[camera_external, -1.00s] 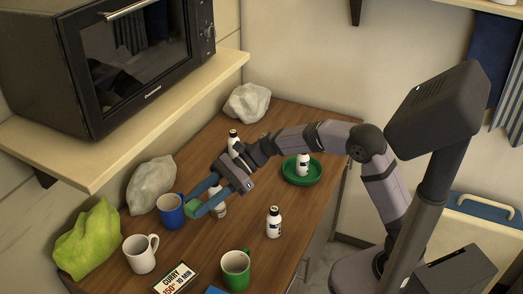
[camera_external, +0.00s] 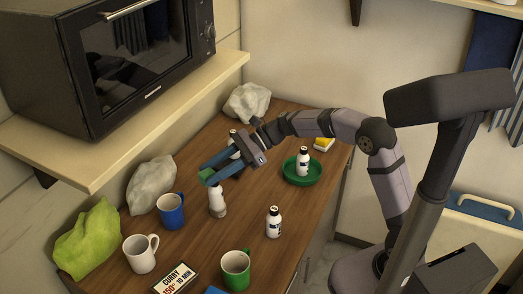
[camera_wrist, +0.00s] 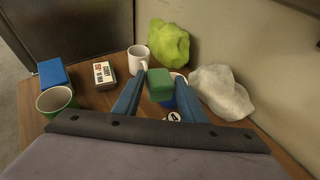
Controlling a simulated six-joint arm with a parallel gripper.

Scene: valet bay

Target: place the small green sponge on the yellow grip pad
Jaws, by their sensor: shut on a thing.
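The small green sponge (camera_external: 205,176) is held between the blue fingertips of my gripper (camera_external: 208,175), above the wooden counter. It also shows between the fingers in the wrist view (camera_wrist: 160,84), in front of the blue mug. In the external view a white bottle (camera_external: 216,199) stands just below the fingers. A yellow item with white (camera_external: 324,145), apparently the yellow grip pad, lies at the far right of the counter beside my arm, partly hidden by it. It is well apart from the sponge.
A green dish (camera_external: 302,181) holding a bottle (camera_external: 303,160) sits between my gripper and the right edge. Another bottle (camera_external: 274,222), a blue mug (camera_external: 171,211), a white mug (camera_external: 141,253) and a green mug (camera_external: 235,270) stand nearer. Lumpy bags (camera_external: 152,184) line the wall.

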